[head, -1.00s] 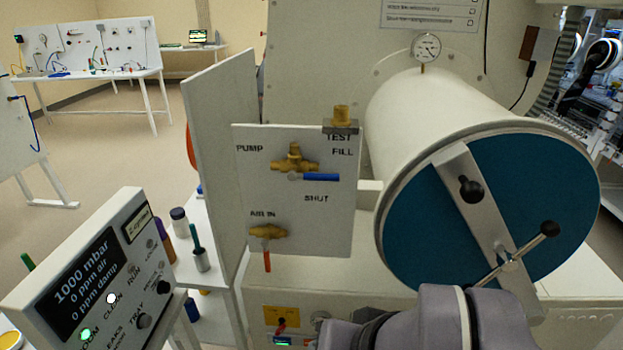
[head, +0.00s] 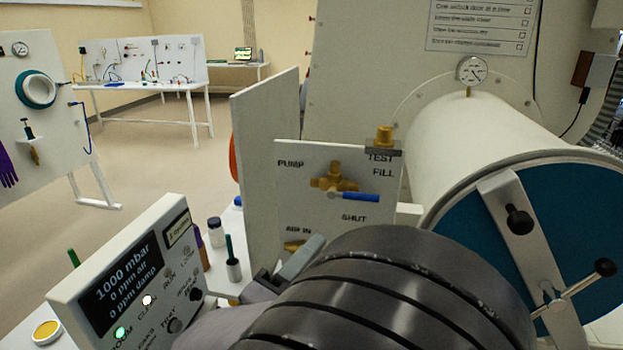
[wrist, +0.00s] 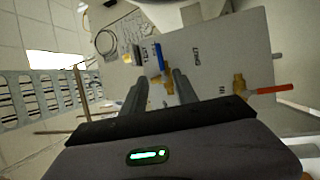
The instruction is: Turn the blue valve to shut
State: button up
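The blue valve has a brass body (head: 330,181) and a blue lever handle (head: 353,197) on a white panel (head: 290,212). The lever points right, just below FILL; PUMP is printed to the upper left and SHUT below. In the wrist view the blue lever (wrist: 159,57) shows beyond the fingertips, roughly in line with the gap between them. My gripper (wrist: 162,78) is open and empty, its two dark fingers apart and pointing at the panel. In the head view my gripper (head: 292,260) is in front of the panel's lower part. I see no contact with the lever.
A red-handled valve (wrist: 274,89) sits on the same panel, its brass body (head: 294,246) partly hidden by my arm in the head view. A control box (head: 125,275) stands left. A large cylinder with a blue door (head: 460,215) is at right.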

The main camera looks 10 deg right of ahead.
aim_at(361, 200)
jog(key=b+x, duration=0.1)
jog(key=x, duration=1.6)
jog(key=shift+s+d, duration=0.1)
grip_shut()
dwell(0.5)
